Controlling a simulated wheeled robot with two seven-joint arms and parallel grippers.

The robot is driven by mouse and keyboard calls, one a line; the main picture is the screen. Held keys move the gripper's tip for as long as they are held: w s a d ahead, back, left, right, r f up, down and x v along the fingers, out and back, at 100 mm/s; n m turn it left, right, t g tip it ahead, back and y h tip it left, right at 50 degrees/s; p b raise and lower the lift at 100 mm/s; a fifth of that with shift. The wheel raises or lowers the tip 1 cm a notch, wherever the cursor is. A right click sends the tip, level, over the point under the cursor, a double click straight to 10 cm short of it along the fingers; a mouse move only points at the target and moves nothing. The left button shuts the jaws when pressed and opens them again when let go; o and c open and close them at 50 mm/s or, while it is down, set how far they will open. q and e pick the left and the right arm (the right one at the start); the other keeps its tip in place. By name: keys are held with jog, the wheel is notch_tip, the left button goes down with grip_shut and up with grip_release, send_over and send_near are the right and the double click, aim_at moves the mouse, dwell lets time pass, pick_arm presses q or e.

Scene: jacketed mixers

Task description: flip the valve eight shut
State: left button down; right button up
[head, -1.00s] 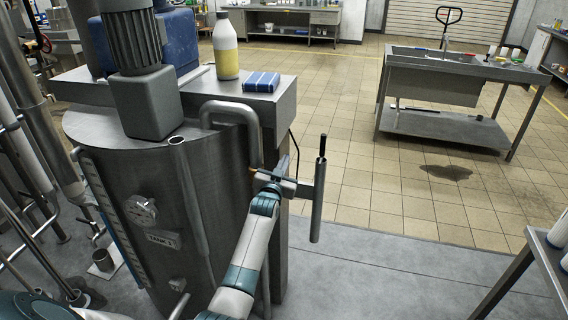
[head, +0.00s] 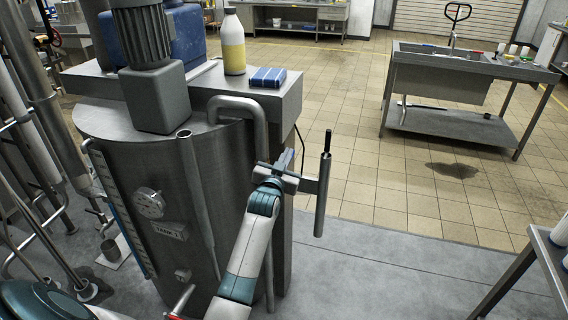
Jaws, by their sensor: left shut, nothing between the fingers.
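No valve with a readable number eight shows. A metal lever with a red end (head: 180,301) is at the bottom edge, at the foot of the steel tank (head: 150,190) marked TANK 1; most of it is cut off. My left gripper (head: 284,168) is shut and empty, at the tank's right side, below the bent pipe (head: 245,104). An upright metal tube with a black rod (head: 322,190) stands just right of the gripper, joined by a short bar; I cannot tell whether it is part of a fitting. My right gripper is out of view.
Pipes (head: 40,120) crowd the left. A steel sink table (head: 455,120) stands at the back right. A bench corner (head: 530,260) is at the right edge.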

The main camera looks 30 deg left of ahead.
pick_arm(q)
jog(key=v, duration=0.2)
jog(key=r+v, duration=0.1)
jog(key=shift+s+d+b, duration=0.15)
jog(key=shift+s+b, duration=0.2)
jog(key=shift+f, duration=0.1)
